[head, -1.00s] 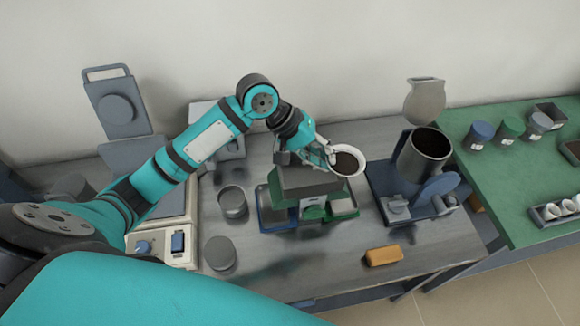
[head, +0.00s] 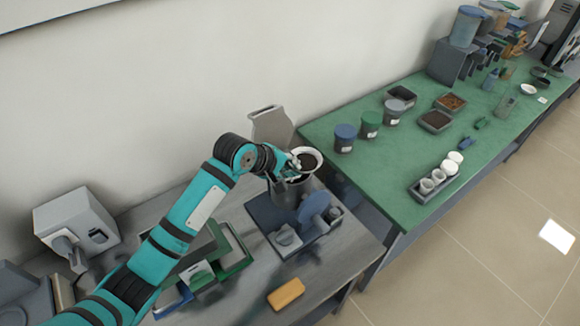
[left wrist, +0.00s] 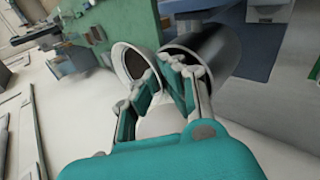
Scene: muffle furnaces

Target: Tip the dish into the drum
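The white dish (head: 307,161) has dark contents and is held in the air above the grey drum (head: 291,192) on the bench. It looks roughly upright, its rim toward the drum's far right side. My left gripper (head: 292,166) is shut on the dish's near-left rim. In the left wrist view, the dish (left wrist: 128,64) is at the fingers (left wrist: 160,78), and the drum (left wrist: 222,50) is close beside it with a dark mouth. The dish and my gripper hide much of the drum's mouth in the head view. My right gripper is out of view.
The drum stands on a dark stand with a blue-grey disc (head: 313,206). An orange block (head: 286,293) lies in front. The green table (head: 420,165) on the right holds lidded jars, trays and white cups.

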